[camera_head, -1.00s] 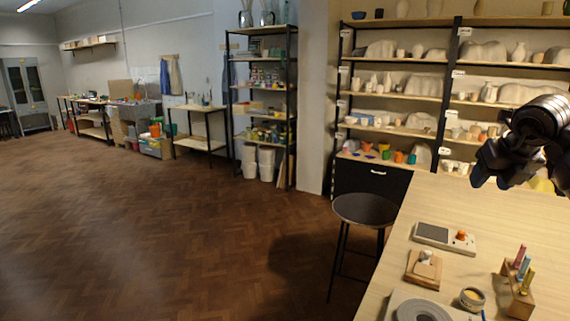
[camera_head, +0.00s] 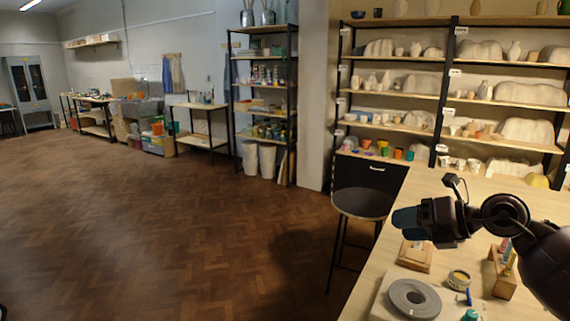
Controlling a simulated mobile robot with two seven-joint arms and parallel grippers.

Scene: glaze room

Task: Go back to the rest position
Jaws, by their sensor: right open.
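My right gripper (camera_head: 406,219) reaches in from the right over the worktable (camera_head: 375,272). Its teal-tipped fingers point left, above the table's left part near the stool, and nothing shows in them. The grey scale seen earlier on the table is now hidden behind the gripper. A wooden block with a small piece on it (camera_head: 414,258) lies just below the gripper in the picture.
A round grey disc (camera_head: 427,305), a small jar (camera_head: 459,279) and a wooden rack of coloured sticks (camera_head: 502,281) stand on the table's near part. A dark stool (camera_head: 363,203) stands at its left edge. Shelves (camera_head: 400,92) line the back. The floor at left is clear.

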